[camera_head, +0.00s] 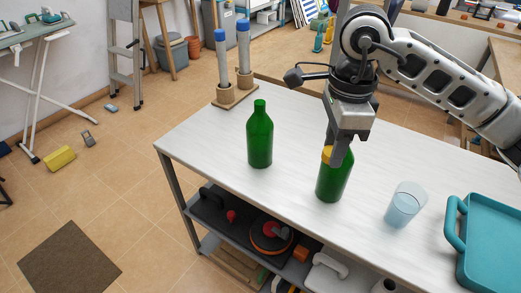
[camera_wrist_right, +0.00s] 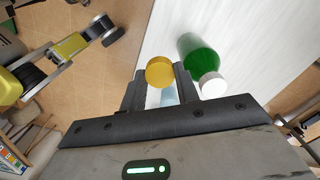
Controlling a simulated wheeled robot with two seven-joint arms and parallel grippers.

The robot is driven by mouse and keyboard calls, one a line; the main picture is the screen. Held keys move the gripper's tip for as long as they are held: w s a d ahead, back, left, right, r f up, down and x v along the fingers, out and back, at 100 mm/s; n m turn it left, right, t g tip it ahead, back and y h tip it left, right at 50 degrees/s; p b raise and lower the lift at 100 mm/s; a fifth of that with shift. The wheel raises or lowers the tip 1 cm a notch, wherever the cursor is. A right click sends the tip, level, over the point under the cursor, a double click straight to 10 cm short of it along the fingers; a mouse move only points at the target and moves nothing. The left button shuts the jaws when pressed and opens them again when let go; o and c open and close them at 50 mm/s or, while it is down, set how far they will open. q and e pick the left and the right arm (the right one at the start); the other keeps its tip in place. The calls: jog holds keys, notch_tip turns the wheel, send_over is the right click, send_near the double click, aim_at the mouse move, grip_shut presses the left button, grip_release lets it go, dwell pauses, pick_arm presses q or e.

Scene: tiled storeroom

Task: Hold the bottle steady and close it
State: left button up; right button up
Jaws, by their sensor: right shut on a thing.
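A green bottle (camera_head: 333,181) stands upright on the white table, below my right gripper (camera_head: 339,152). That gripper is shut on a yellow cap (camera_head: 327,154), which also shows between the fingertips in the right wrist view (camera_wrist_right: 159,71). In the wrist view a green bottle (camera_wrist_right: 198,52) with a whitish end lies just right of the fingers, and the cap appears beside it. The gripper hides the bottle's neck in the head view, so I cannot tell whether they touch. A second green bottle (camera_head: 260,138) stands upright to the left. My left gripper is not in view.
A clear glass (camera_head: 405,206) and a teal tray (camera_head: 492,240) stand to the right on the table (camera_head: 208,136). A wooden stand (camera_head: 234,96) with two blue-topped posts is at the back left. A lower shelf holds tools. The table's left front is clear.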

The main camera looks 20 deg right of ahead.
pick_arm(q)
jog(key=b, duration=0.2)
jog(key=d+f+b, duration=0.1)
jog(key=b, duration=0.1)
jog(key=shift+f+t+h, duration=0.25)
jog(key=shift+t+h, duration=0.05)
pick_arm(e)
jog(key=a+f+n, duration=0.3)
jog(key=n, duration=0.7)
jog(key=a+f+n, duration=0.3)
jog(key=n, duration=0.8)
jog(key=shift+w+f+n, duration=0.15)
jog(key=shift+f+n, duration=0.15)
